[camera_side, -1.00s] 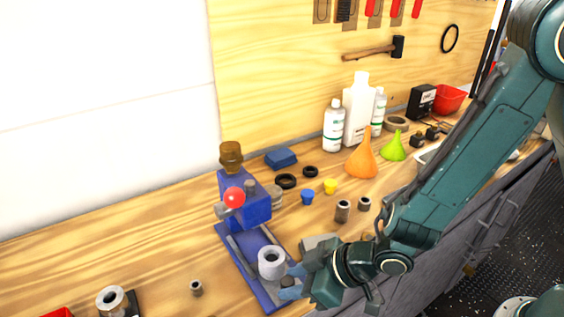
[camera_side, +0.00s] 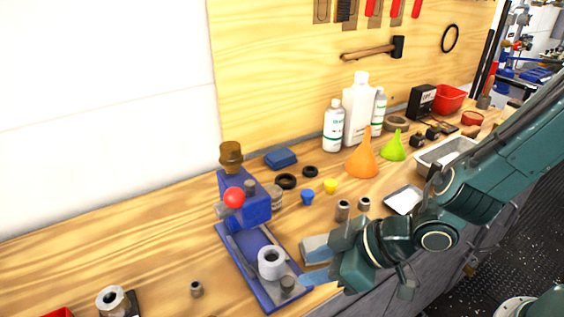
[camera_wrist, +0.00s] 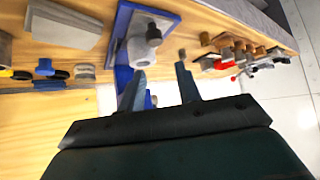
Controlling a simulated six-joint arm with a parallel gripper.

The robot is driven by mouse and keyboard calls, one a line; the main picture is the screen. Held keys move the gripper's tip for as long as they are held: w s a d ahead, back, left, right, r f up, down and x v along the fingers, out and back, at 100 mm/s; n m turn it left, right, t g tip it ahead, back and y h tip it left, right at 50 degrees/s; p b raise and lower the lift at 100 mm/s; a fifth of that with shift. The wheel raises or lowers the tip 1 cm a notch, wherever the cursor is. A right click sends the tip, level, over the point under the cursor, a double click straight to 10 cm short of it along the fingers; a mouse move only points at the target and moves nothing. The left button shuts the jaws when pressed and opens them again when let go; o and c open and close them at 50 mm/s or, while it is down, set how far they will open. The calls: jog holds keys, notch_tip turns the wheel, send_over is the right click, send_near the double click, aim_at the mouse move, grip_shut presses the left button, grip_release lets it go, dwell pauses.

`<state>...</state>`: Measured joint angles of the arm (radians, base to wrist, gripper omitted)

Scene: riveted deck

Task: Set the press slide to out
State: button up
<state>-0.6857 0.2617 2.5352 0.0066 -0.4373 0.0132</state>
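The blue press (camera_side: 248,205) stands on the bench with a red ball on its lever. Its grey slide, carrying a pale ring (camera_side: 271,262) and a dark knob (camera_side: 287,284), lies at the front end of the blue base, clear of the press head. In the wrist view the knob (camera_wrist: 153,32) and ring (camera_wrist: 142,52) show ahead of the fingers. My gripper (camera_side: 318,266) is open and empty, to the right of the knob and apart from it. Its two fingers (camera_wrist: 162,84) are spread in the wrist view, with nothing held between them.
A grey block (camera_side: 316,248) sits just behind my gripper. Small metal bushings (camera_side: 343,210), orange (camera_side: 362,160) and green funnels, and white bottles (camera_side: 357,110) stand further back. A ring on a dark stand (camera_side: 111,299) is at the front left. Bench left of the press is mostly clear.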

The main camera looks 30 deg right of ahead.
jog(key=shift+r, duration=2)
jog(key=d+r+m+h, duration=0.2)
jog(key=d+r, duration=0.3)
jog(key=d, duration=0.4)
jog(key=s+d+r+m+g+h, duration=0.1)
jog(key=s+d+r+m+h, duration=0.2)
jog(key=s+d, duration=1)
jog(key=d+r+m, duration=0.2)
jog(key=d+r, duration=0.1)
jog(key=r, duration=0.1)
jog(key=shift+r+m+h, duration=0.2)
jog(key=shift+m+h, duration=0.1)
jog(key=shift+m, duration=0.1)
